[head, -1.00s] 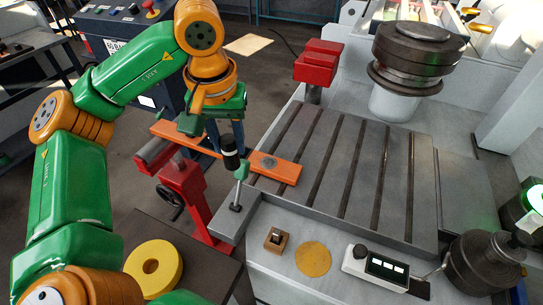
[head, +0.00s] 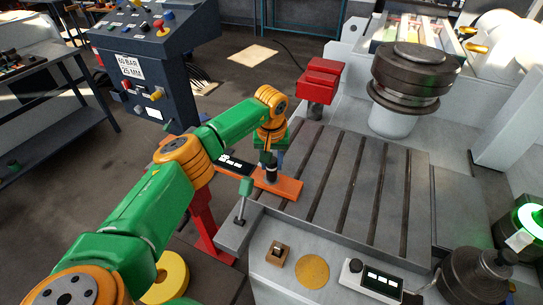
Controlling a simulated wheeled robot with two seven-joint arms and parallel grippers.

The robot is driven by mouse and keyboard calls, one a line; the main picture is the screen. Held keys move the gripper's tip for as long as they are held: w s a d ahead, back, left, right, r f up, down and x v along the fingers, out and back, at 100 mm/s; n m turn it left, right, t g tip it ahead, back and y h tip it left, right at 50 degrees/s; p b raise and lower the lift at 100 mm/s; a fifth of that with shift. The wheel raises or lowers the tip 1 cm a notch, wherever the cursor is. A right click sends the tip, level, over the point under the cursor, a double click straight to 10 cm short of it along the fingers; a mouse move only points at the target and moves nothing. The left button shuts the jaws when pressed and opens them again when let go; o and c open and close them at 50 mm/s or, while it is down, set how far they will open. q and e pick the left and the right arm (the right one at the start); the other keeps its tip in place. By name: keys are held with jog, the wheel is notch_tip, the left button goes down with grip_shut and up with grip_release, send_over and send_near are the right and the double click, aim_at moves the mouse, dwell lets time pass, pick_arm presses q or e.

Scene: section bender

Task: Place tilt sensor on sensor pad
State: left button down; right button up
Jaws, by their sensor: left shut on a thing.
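The tilt sensor (head: 271,174) appears as a small dark upright piece at the lower end of my left gripper (head: 270,161). My left gripper is shut on it and points down over the orange bar (head: 289,188). The sensor is at the spot of the grey round sensor pad on the bar, which is now hidden behind it. I cannot tell whether the sensor touches the pad. My right gripper is not in view.
A dark panel with white marks (head: 237,163) shows left of the gripper. A red block (head: 321,80) and a dark roller (head: 412,75) stand behind. A readout (head: 372,278) sits at front right.

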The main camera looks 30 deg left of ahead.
pick_arm(q)
jog(key=shift+a+f+b, duration=0.1)
jog(key=shift+f+b, duration=0.25)
jog(key=c, duration=0.5)
grip_release()
jog(key=shift+r, duration=0.1)
jog(key=shift+r, duration=0.3)
jog(key=r, duration=0.4)
jog(key=s+r+b, duration=0.1)
jog(key=r, duration=0.2)
jog(key=d+r+b, duration=0.1)
jog(key=r, duration=0.3)
jog(key=shift+s+r, duration=0.3)
jog(key=shift+s, duration=0.05)
jog(key=shift+a, duration=0.1)
